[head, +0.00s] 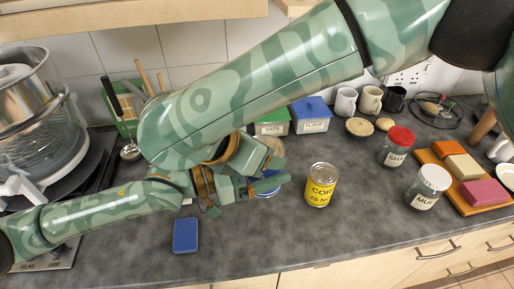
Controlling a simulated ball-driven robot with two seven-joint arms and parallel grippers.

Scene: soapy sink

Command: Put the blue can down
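A can with a pale round top (273,146) and a blue lower part (267,193) is at mid-counter, mostly hidden behind green gripper fingers. My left arm comes in from the left and my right arm from the upper right; their hands overlap at the can. My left gripper (268,184) seems to be the one whose fingers cross in front of the can. My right gripper (262,160) seems to lie just behind and above it. I cannot tell whether either is shut on the can, or whether the can touches the counter.
A yellow-labelled can (320,187) stands close on the right, with a red-lidded jar (397,149) and a white-lidded jar (429,189) beyond. A blue sponge (186,236) lies in front. Green (273,124) and blue (312,117) boxes stand behind. The front counter (300,242) is clear.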

